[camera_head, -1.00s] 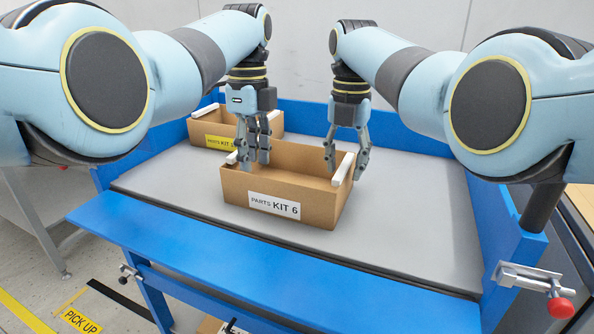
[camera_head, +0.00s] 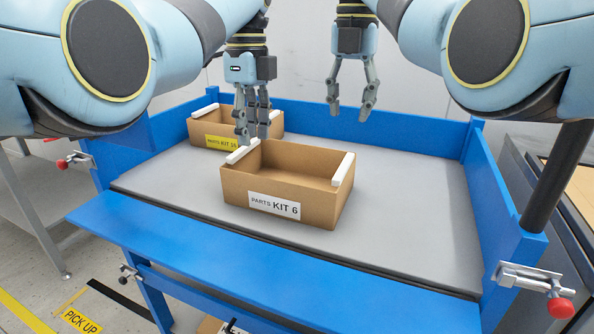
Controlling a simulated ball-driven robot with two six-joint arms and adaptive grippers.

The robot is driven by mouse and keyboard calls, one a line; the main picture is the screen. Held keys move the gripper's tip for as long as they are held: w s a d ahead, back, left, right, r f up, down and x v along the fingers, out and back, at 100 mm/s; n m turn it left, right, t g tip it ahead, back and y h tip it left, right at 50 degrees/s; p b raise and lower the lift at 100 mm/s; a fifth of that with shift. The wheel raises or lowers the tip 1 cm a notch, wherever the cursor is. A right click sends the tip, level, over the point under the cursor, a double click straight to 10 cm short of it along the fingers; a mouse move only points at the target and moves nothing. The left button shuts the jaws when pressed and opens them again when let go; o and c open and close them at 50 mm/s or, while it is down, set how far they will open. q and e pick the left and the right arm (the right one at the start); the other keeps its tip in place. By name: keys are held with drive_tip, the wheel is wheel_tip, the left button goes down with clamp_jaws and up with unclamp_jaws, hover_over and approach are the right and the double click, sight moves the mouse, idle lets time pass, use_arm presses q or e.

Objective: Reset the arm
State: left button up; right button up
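My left gripper (camera_head: 252,120) points down just behind the left end of the front cardboard box, near its white handle strip. Its fingers look apart, but one overlaps the other and the fingertips are partly hidden by the box edge. My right gripper (camera_head: 349,107) hangs open and empty above the table, behind and above the box's right end. The box labelled PARTS KIT 6 (camera_head: 280,186) sits on the grey table top and looks empty inside. It has a white strip on each end wall.
A second cardboard box with a yellow label (camera_head: 266,123) stands behind at the left. The blue-framed table (camera_head: 420,190) has raised blue walls at the back and sides. Its grey top is clear to the right. A red-knobbed clamp (camera_head: 560,307) sits at the front right corner.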

drive_tip(key=shift+r, duration=0.35)
drive_tip(key=shift+r, duration=0.1)
